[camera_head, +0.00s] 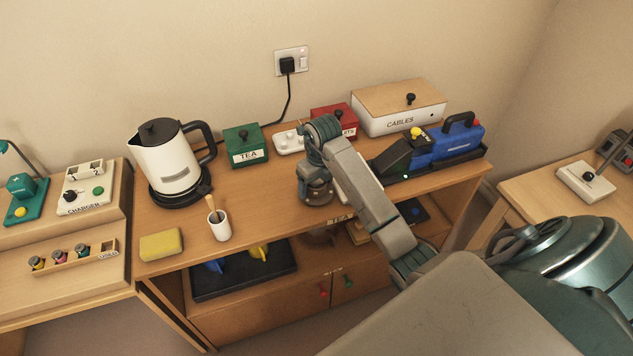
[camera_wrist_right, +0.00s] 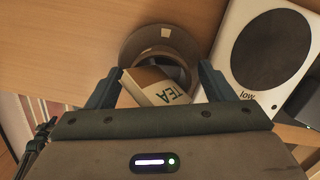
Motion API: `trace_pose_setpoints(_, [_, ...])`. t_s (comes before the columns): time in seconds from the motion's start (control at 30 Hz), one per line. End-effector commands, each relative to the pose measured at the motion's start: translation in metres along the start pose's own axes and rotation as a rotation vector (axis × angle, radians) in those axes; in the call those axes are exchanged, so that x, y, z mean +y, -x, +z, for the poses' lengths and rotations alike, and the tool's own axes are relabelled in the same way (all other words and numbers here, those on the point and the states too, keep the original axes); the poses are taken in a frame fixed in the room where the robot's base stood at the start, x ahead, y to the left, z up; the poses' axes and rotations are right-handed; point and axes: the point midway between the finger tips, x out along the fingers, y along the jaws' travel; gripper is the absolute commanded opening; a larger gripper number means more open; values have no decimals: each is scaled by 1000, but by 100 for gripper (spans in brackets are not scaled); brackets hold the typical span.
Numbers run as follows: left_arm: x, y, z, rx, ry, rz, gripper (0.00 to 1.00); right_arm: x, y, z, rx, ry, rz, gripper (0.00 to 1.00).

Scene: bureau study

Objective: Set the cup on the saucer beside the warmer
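My right gripper (camera_wrist_right: 159,68) points down over the front of the desk, its two fingers spread wide in the right wrist view. A brown round dish (camera_wrist_right: 140,42), which looks like the saucer, lies on the desk beyond the fingertips. A smaller brown ring (camera_wrist_right: 188,76), possibly the cup, shows within its outline. A tan piece with a TEA label (camera_wrist_right: 168,92) partly hides the ring; I cannot tell its height. The white warmer (camera_wrist_right: 234,42), with a dark disc and the word "low", is right of the dish. In the head view my arm hides most of it. My left gripper is not in view.
A kettle (camera_head: 167,160), a brush holder (camera_head: 219,226) and a yellow sponge (camera_head: 161,244) stand left on the desk. A green TEA box (camera_head: 246,146), a CABLES box (camera_head: 399,105) and a blue machine (camera_head: 450,143) line the back. A dark tray (camera_head: 235,283) sits on the lower shelf.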

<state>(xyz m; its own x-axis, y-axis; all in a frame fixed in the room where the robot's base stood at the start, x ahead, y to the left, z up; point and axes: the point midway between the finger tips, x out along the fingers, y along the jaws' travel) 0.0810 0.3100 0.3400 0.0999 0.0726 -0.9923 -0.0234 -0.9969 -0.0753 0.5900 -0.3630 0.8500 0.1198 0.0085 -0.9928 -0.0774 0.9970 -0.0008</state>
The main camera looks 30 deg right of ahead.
Motion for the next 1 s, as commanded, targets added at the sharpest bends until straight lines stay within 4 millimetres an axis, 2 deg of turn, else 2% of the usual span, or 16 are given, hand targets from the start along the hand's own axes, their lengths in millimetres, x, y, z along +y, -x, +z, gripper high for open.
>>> trace_pose_setpoints(0.33, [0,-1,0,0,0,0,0,0,9,1,-3,0,-1,75])
trace_pose_setpoints(0.47, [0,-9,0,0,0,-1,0,-1,30,1,-6,2,-2,75])
trace_pose_setpoints(0.57, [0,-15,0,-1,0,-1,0,-1,54,2,-8,1,-2,75])
trace_pose_setpoints(0.6, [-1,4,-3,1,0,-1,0,0,69,2,-2,0,-1,75])
trace_pose_setpoints(0.63, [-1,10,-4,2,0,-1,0,0,74,2,-1,0,0,75])
trace_pose_setpoints(0.8, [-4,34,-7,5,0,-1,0,0,98,1,0,0,0,75])
trace_pose_setpoints(1.0, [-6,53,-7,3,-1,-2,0,0,117,1,0,0,0,75])
